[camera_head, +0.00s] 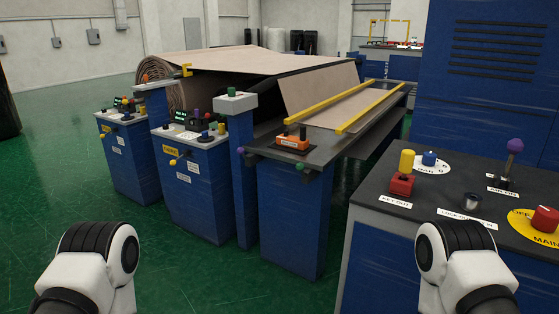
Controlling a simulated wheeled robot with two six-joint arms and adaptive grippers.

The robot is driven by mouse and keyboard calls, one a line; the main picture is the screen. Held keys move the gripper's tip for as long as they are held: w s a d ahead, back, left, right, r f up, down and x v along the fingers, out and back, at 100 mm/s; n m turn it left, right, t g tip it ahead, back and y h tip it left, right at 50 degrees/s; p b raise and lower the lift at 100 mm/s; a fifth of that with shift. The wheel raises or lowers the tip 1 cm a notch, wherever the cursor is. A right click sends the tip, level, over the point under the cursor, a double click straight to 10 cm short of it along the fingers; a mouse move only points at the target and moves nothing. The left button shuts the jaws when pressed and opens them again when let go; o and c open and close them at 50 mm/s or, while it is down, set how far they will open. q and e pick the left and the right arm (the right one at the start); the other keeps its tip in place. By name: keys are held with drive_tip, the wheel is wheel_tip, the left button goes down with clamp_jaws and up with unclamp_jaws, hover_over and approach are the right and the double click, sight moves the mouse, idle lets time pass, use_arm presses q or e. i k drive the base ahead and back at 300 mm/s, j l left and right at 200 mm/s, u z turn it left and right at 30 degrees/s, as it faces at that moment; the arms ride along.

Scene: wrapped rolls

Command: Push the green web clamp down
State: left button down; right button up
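Two green parts show near the web table, and I cannot tell which one is the web clamp. One is a green knob (300,166) low on the front edge of the dark table. The other is a green button (231,91) on top of the grey-capped blue post. Whether either is up or down is too small to tell. Only white and black links of my two arms show at the bottom left and bottom right, well short of the table. Neither gripper is in view.
An orange block (293,143) sits on the table (322,151), with yellow bars (370,108) behind it. Brown web (318,95) runs from a large roll. Blue consoles (193,182) stand left. A control desk (390,178) with a red button (545,218) fills the right. Green floor lies between.

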sight(299, 167)
drive_tip(key=i+j+u, duration=0.2)
drive_tip(key=i, duration=0.25)
drive_tip(key=i+j+u, duration=0.25)
drive_tip(key=i, duration=0.15)
drive_tip(key=i+u, duration=0.2)
drive_tip(key=i, duration=0.25)
drive_tip(key=i+z, duration=0.3)
drive_tip(key=z, duration=0.15)
drive_tip(key=i+z, duration=0.45)
drive_tip(key=i+j+z, duration=0.2)
drive_tip(key=z, duration=0.2)
drive_tip(key=i+j+z, duration=0.25)
drive_tip(key=z, duration=0.2)
